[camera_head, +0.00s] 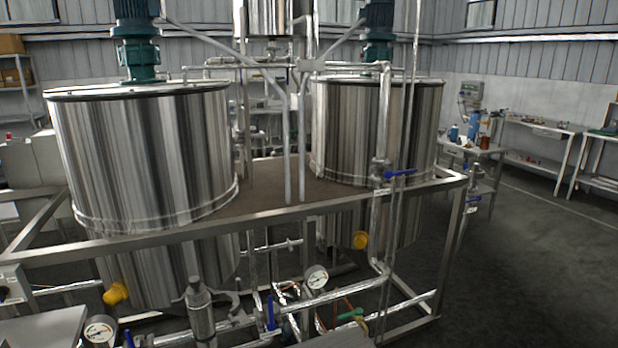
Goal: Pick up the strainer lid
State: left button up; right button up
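A metal upright cylindrical fitting (201,315), which looks like the strainer, stands in the pipework at the bottom, left of centre. Its narrower top (195,286) may be the strainer lid, but it is too small to tell whether it is a separate part. A small metal handle or clamp sticks out to its right. No loose lid shows clearly anywhere. Neither of my grippers is in view.
Two big steel tanks (145,155) (345,130) stand in a metal frame (290,212). Around the fitting are pipes, pressure gauges (100,330) (317,278) and a blue valve handle (270,313). Workbenches (540,128) stand at the right. The floor (540,260) at right is clear.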

aim_at(198, 296)
jog(key=i+l+u, duration=0.5)
jog(key=u, duration=0.25)
